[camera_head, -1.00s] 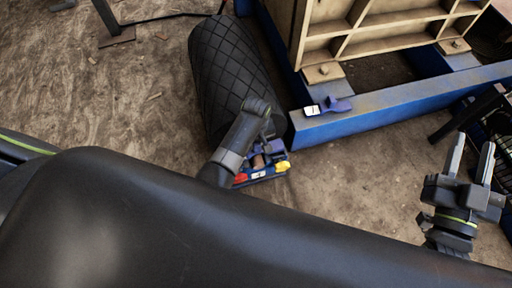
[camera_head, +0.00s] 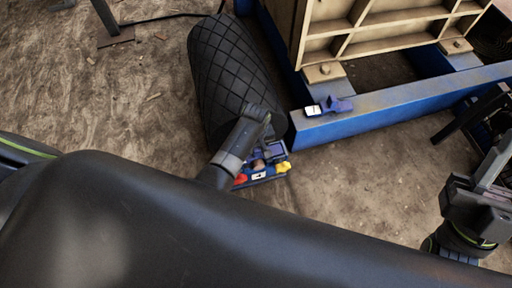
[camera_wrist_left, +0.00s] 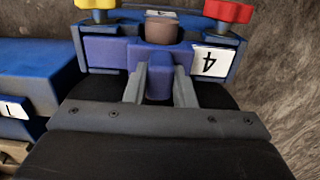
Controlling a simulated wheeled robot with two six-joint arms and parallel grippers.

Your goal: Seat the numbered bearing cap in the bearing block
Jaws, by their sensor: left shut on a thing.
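The bearing block (camera_head: 268,178) stands by the dark roller in the head view, with a red knob and a yellow knob; the wrist view shows its blue frame (camera_wrist_left: 232,62). The purple-blue bearing cap (camera_wrist_left: 108,50) bears a white tag with a 4. It lies between the block's side walls, against the brown round shaft (camera_wrist_left: 161,28). I cannot tell if it sits fully down. My left gripper (camera_wrist_left: 160,82) is shut on the cap's middle tab. My right gripper (camera_head: 492,165) is at the right edge, partly cut off, holding nothing that I can see.
Another purple-blue cap (camera_head: 336,104) with a white tag lies on the blue beam (camera_head: 400,106). A dark ridged roller (camera_head: 232,75) stands just behind the block. The beige ribbed crusher part (camera_head: 380,25) is beyond. Bare ground (camera_head: 350,180) lies right of the block.

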